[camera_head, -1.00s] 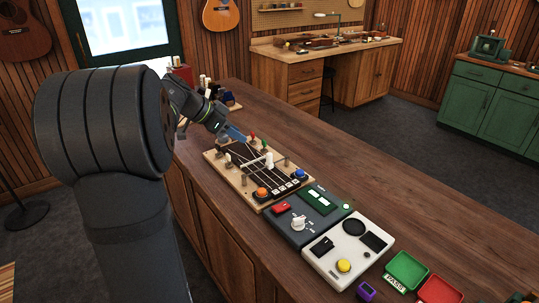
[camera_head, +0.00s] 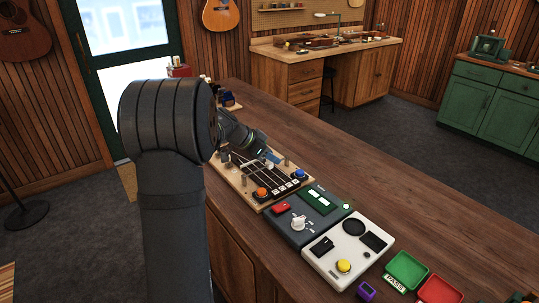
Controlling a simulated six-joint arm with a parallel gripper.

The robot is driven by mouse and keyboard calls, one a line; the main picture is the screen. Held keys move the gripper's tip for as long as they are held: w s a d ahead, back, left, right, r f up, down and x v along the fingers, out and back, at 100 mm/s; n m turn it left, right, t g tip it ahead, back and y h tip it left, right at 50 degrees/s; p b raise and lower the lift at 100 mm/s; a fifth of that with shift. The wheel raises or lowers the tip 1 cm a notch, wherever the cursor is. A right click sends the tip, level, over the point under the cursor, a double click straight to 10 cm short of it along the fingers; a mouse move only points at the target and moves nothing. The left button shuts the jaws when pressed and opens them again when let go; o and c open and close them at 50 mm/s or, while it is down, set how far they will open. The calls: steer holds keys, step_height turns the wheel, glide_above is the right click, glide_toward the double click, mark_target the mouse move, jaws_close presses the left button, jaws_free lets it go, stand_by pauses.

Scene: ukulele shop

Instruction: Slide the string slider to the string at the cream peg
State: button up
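The wooden string board (camera_head: 246,184) lies on the counter, with pale strings over a dark neck (camera_head: 277,181). An orange button (camera_head: 262,192) and a blue button (camera_head: 300,174) sit at its near end. My gripper (camera_head: 270,158) is low over the middle of the board, at the pale string slider (camera_head: 256,163). Its tip is very close to the slider; I cannot tell whether they touch. My wrist hides the far end of the board, including the red and green pegs. I cannot make out the cream peg clearly. The fingers are too small to show whether they are open.
A dark tuner box (camera_head: 313,214) with a white knob and a white box (camera_head: 346,250) with a yellow button stand nearer along the counter.

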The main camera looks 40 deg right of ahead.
jaws_close()
steer(key=shift+a, duration=2.8)
jaws_free()
steer(key=shift+r, duration=0.1)
steer(key=v, duration=1.7)
steer(key=shift+a, duration=0.25)
steer(key=shift+d, duration=0.1)
